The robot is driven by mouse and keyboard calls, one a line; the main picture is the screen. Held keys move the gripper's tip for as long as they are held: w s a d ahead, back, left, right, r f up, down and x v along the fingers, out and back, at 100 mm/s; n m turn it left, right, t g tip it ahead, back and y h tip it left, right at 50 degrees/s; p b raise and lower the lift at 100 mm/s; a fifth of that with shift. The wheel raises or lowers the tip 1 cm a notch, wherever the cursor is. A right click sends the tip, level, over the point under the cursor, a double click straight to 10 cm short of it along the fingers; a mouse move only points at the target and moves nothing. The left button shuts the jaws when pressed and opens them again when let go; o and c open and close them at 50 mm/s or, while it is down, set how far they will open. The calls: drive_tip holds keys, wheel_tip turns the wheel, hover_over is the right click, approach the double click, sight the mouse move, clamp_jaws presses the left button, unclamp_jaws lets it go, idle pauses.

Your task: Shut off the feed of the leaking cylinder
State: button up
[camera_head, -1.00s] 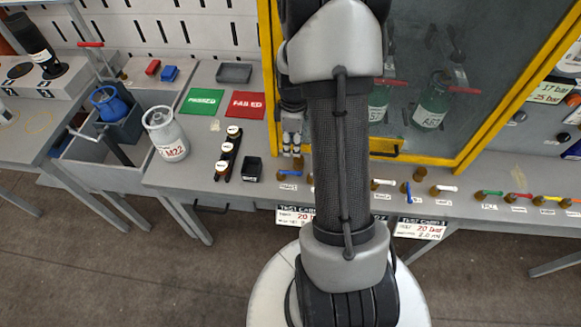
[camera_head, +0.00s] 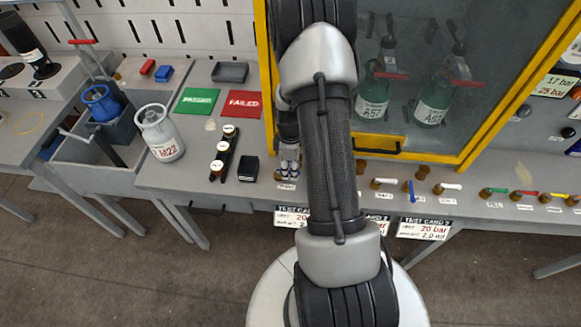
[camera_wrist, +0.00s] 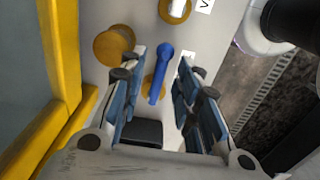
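My gripper (camera_wrist: 163,105) is open in the wrist view, with a blue valve lever (camera_wrist: 160,72) on a brass base between its blue-padded fingers. I cannot tell whether they touch the lever. In the head view my gripper (camera_head: 289,165) is low over the bench edge, left of my arm, and partly hides that valve. Two green cylinders, one (camera_head: 373,92) on the left and one (camera_head: 434,98) on the right, with red levers, stand behind the yellow-framed glass. A grey cylinder (camera_head: 160,135) marked M22 stands on the bench. No leak is visible.
More valves line the bench edge, including a white lever (camera_head: 385,182) and a blue lever (camera_head: 410,190). The yellow frame (camera_head: 400,155) stands close behind them. A blue cylinder (camera_head: 102,104) sits in a grey bin. Green and red mats (camera_head: 241,103) lie on the bench.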

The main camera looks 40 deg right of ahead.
drive_tip(key=shift+c, duration=0.2)
clamp_jaws()
idle(0.4)
drive_tip(key=m, duration=0.1)
drive_tip(key=a+m, duration=0.1)
drive_tip(key=m, duration=0.1)
drive_tip(key=shift+s+m+p, duration=0.3)
drive_tip(key=shift+s, duration=0.05)
drive_tip(key=m, duration=0.1)
drive_tip(key=a+m, duration=0.1)
drive_tip(key=m, duration=0.1)
drive_tip(key=shift+s+a+m, duration=0.1)
drive_tip(key=shift+a+m, duration=0.05)
drive_tip(key=shift+m, duration=0.15)
drive_tip(key=m, duration=0.1)
drive_tip(key=a+m, duration=0.1)
drive_tip(key=m, duration=0.3)
drive_tip(key=shift+a+p, duration=0.35)
drive_tip(key=shift+a, duration=0.05)
drive_tip(key=shift+w+a+m, duration=0.2)
drive_tip(key=shift+m, duration=0.75)
drive_tip(key=shift+w+a+m, duration=0.25)
drive_tip(key=shift+m, duration=0.65)
drive_tip(key=shift+w+a+m, duration=0.2)
drive_tip(key=shift+m, duration=0.75)
drive_tip(key=shift+o, duration=0.2)
unclamp_jaws()
